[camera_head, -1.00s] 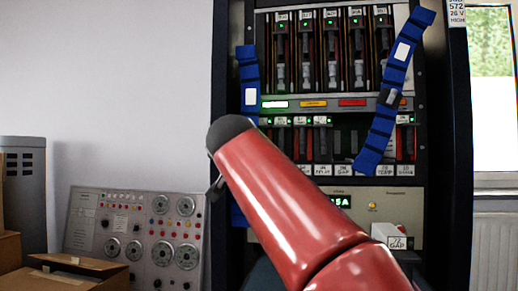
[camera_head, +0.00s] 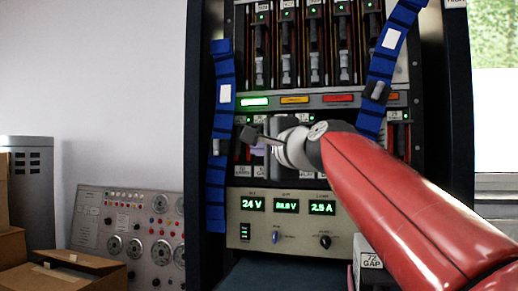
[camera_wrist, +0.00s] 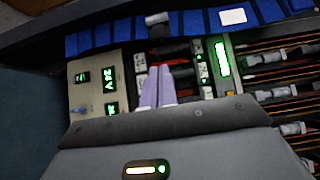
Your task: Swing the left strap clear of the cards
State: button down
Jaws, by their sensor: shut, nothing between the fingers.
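The left strap (camera_head: 220,120) is blue and segmented, with a white label. It hangs nearly straight along the rack's left edge, beside the lower row of cards (camera_head: 240,153). In the wrist view the left strap (camera_wrist: 192,21) runs across the top, with a grey tab (camera_wrist: 157,19). My gripper (camera_head: 257,150) is shut and empty in front of the lower cards, right of the strap. In the wrist view my gripper's lavender fingers (camera_wrist: 155,75) lie together, with a visible gap to the strap. My arm and gripper hide much of the lower card row.
The right strap (camera_head: 385,65) hangs diagonally over the right-hand cards. A power unit (camera_head: 300,219) with green displays sits below the cards. A dial console (camera_head: 140,232) and cardboard boxes (camera_head: 82,263) stand at left. A small labelled box (camera_head: 371,265) is at lower right.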

aim_at(215, 151)
jog(key=w+a, duration=0.4)
jog(key=w+a+p, duration=0.1)
jog(key=w+a, duration=0.1)
jog(key=w, duration=0.1)
jog(key=shift+w, duration=0.1)
jog(key=shift+w+a, duration=0.2)
jog(key=shift+a, duration=0.25)
jog(key=shift+w+a+p, duration=0.25)
jog(key=shift+a+p, duration=0.3)
jog(key=shift+a, duration=0.05)
jog(key=shift+w+a+p, duration=0.2)
jog(key=shift+a+p, duration=0.35)
jog(key=shift+a, duration=0.3)
jog(key=shift+f, duration=0.15)
jog(key=shift+d, duration=0.1)
